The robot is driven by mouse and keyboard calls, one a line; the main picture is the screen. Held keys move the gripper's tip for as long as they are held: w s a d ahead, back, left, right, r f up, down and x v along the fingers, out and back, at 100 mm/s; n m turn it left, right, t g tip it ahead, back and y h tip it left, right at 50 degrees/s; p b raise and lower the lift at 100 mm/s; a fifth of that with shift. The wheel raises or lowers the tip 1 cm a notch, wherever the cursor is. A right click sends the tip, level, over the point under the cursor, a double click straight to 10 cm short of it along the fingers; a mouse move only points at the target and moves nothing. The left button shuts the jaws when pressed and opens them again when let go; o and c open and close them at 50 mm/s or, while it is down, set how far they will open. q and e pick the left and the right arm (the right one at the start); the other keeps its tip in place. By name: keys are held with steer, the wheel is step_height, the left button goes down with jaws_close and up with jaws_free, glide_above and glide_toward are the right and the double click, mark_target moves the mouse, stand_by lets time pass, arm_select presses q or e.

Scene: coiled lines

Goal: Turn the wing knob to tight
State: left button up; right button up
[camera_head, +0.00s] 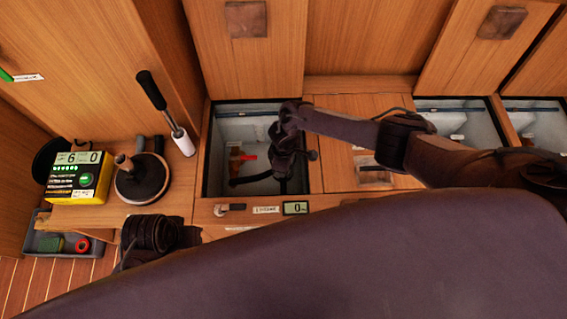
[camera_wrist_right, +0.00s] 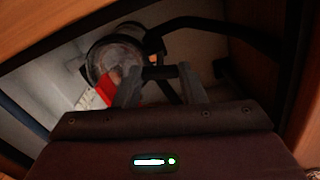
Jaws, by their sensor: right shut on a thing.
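My right arm comes in from the right in the head view and reaches down into an open floor compartment (camera_head: 225,160). Its gripper (camera_wrist_right: 160,75) is shut on a small dark piece between its fingertips in the wrist view, apparently the wing knob (camera_wrist_right: 160,72), though the dim picture hides its shape and marking. A round clear-topped housing (camera_wrist_right: 115,57) with a dark rim lies just beyond, to the left. A red handle (camera_wrist_right: 106,91) shows beside my left finger there; the head view shows it too (camera_head: 249,157).
A black hose (camera_wrist_right: 225,24) crosses the compartment. A small display reading 0 (camera_head: 295,208) is on the front edge. To the left are a yellow meter box (camera_head: 78,178), a round black winch (camera_head: 141,180) and a white-and-black handle (camera_head: 180,138). More open compartments (camera_head: 465,125) lie right.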

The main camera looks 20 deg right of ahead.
arm_select(q)
steer(key=shift+a, duration=0.1)
stand_by(0.3)
arm_select(e)
steer(key=o, duration=1)
steer(key=shift+r, duration=0.15)
arm_select(q)
step_height(320, 180, down, 11)
steer(key=a+p, duration=0.1)
steer(key=p, duration=0.2)
steer(key=shift+w+n+p, duration=0.2)
steer(key=shift+n+p, duration=0.1)
steer(key=shift+p, duration=0.05)
arm_select(e)
step_height(320, 180, up, 8)
steer(key=shift+f, duration=0.25)
arm_select(q)
steer(key=shift+a, duration=0.1)
